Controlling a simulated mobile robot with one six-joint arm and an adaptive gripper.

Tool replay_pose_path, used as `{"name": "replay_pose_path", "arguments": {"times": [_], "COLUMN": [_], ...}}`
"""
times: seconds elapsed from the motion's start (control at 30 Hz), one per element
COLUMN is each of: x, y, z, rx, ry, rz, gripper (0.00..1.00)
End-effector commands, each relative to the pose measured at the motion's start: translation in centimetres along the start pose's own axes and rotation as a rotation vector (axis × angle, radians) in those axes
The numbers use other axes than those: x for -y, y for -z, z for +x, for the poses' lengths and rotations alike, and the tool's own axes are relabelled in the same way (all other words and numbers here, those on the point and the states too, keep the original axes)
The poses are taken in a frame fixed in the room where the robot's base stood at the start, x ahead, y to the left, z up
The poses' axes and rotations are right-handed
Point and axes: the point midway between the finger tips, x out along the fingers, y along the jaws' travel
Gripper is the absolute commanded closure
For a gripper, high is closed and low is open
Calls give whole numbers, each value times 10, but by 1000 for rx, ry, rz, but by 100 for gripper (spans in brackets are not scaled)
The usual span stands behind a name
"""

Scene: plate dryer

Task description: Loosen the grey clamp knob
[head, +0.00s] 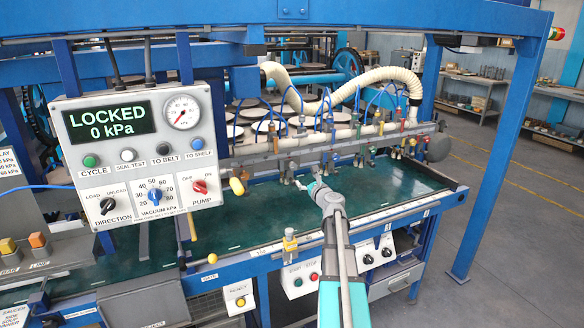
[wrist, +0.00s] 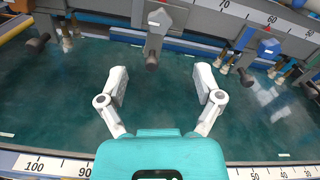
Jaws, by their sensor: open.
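My gripper (wrist: 158,82) is open and empty, its two pale fingers spread above the green belt. In the wrist view a grey clamp (wrist: 159,18) hangs from the rail straight ahead, with a dark round-ended knob (wrist: 152,62) pointing down toward me. The knob is beyond the fingertips, roughly centred between them, and apart from them. In the head view my gripper (head: 309,184) is over the belt, just in front of the rail with the clamps. The grey clamp is too small to pick out surely there.
A blue clamp (wrist: 268,47) with its own dark knob (wrist: 246,77) is to the right, and another dark knob (wrist: 38,42) to the left. Suction cups hang along the rail (head: 330,140). A control panel (head: 140,150) reads LOCKED, 0 kPa. The green belt (head: 250,205) is clear.

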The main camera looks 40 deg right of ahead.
Motion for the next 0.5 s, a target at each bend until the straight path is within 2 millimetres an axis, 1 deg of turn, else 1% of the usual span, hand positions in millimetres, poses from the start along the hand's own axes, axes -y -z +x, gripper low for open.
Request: {"name": "replay_pose_path", "arguments": {"times": [0.27,0.5], "x": [0,1], "y": [0,0], "z": [36,73], "rx": [0,0], "ry": [-2,-2], "rz": [-1,-1], "gripper": [16,16]}}
